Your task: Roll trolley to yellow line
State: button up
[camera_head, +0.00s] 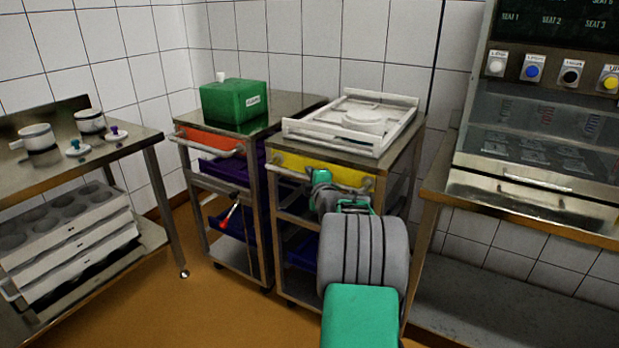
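A steel trolley with a yellow front panel (348,176) stands in the middle against the tiled wall. It carries a white tray (398,112) with a round white piece in it. A second trolley with an orange front panel (209,140) stands close on its left, with a green box (235,102) on top. My gripper (319,178) is at the front handle bar of the yellow-panel trolley, overlapping it in the picture. My own wrist and arm hide much of that trolley's front, and the fingers are too small to judge. No yellow line shows on the floor.
A steel press bench (522,212) with coloured buttons stands close at right. The brown floor (215,312) is clear in front, left of my arm.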

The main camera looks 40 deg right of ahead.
grip_shut()
dwell(0.9)
